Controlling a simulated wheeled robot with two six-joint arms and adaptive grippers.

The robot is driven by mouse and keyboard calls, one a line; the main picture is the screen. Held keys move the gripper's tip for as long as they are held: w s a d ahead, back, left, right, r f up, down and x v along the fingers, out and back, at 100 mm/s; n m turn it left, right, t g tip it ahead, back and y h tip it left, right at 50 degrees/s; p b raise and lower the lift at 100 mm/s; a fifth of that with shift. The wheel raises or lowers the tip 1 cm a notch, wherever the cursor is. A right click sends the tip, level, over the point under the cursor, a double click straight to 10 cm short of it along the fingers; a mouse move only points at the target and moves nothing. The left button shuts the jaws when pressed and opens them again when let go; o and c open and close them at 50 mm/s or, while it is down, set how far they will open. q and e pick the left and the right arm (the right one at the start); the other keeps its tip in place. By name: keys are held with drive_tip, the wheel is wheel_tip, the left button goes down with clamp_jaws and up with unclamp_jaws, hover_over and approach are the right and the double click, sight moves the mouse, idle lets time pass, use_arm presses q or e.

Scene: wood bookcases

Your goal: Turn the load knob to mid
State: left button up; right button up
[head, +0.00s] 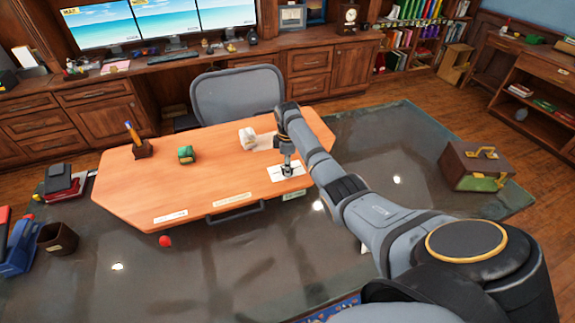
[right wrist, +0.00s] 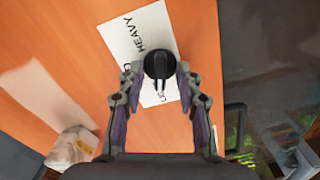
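The load knob (right wrist: 159,64) is a round black knob on a white card (right wrist: 130,38) printed "HEAVY", with other lettering partly hidden. In the head view the card (head: 276,176) lies at the right end of the orange desktop (head: 215,180). My right gripper (head: 287,168) points down over the card and covers most of the knob there. In the right wrist view its two fingertips (right wrist: 159,72) stand either side of the knob, with a small gap visible; contact is hard to judge. A pale mark shows at the knob's near side. My left gripper is out of view.
A white object (head: 247,138), a green object (head: 186,154) and a pen holder (head: 142,150) stand on the desktop. A chair (head: 238,92) is behind it. A red ball (head: 165,241) and a brown case (head: 478,168) sit on the dark glossy surface around it.

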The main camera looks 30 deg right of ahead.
drive_tip(key=shift+c, duration=0.6)
clamp_jaws()
drive_tip(key=shift+r, duration=0.1)
drive_tip(key=shift+r+m+p, duration=0.15)
drive_tip(key=shift+m+p, duration=1.65)
drive_tip(key=shift+m, duration=0.2)
drive_tip(key=m+p, duration=0.2)
drive_tip(key=m, duration=0.2)
drive_tip(key=shift+m, duration=0.3)
drive_tip(key=m+p, duration=0.1)
drive_tip(key=m, duration=0.4)
drive_tip(key=shift+p, duration=0.35)
drive_tip(key=shift+f+m, duration=0.2)
drive_tip(key=shift+m, duration=0.1)
